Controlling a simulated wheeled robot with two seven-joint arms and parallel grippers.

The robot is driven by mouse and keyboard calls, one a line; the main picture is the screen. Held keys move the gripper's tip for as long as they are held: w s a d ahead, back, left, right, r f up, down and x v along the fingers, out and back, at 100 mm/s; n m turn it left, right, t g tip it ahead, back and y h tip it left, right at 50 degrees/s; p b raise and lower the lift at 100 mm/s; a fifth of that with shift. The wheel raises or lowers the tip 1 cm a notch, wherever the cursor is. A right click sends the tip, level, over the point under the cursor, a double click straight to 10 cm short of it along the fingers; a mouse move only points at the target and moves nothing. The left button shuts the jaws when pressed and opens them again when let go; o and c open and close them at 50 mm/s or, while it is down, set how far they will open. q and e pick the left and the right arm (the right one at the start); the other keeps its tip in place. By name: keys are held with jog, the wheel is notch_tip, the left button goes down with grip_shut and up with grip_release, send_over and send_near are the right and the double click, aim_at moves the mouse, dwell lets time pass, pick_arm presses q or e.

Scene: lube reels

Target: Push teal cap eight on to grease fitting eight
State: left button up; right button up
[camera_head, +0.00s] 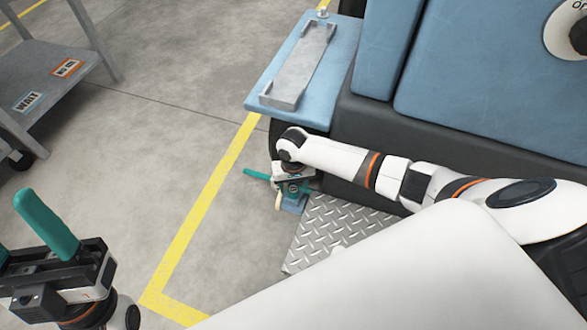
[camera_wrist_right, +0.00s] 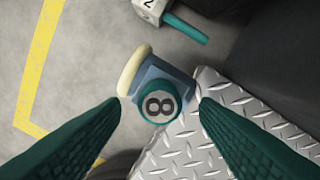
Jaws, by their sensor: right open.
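Teal cap eight (camera_wrist_right: 160,103) shows end-on in the right wrist view, its pale face marked 8. It sits over a blue block (camera_wrist_right: 163,71); grease fitting eight is hidden under it, and I cannot tell how far on the cap is. My right gripper (camera_wrist_right: 159,101) is open, one teal finger on each side of the cap, with gaps between. In the head view the right gripper (camera_head: 287,186) is small beside the machine, above the blue block (camera_head: 293,204). My left gripper (camera_head: 14,222) is at the lower left, its teal fingers apart and empty.
A cream rounded piece (camera_wrist_right: 133,71) edges the block. A diamond-plate step (camera_wrist_right: 190,151) lies right beside it. A white block marked 2 with a teal bar (camera_wrist_right: 186,28) is above. A blue shelf holds a grey tray (camera_head: 284,98). A grey cart (camera_head: 62,72) stands left on open floor.

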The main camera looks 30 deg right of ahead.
notch_tip(320, 180, up, 5)
jog(key=shift+f+p, duration=0.1)
jog(key=shift+p, duration=0.75)
pick_arm(q)
jog(key=w+d+f+g+y+p, duration=0.1)
jog(key=w+f+g+y+p, duration=0.1)
jog(key=w+f+g, duration=0.8)
jog(key=shift+w+f+g+y, duration=0.25)
jog(key=shift+f+g+y, duration=0.05)
jog(key=shift+g+y, duration=0.55)
pick_arm(e)
jog(key=shift+r, duration=2.35)
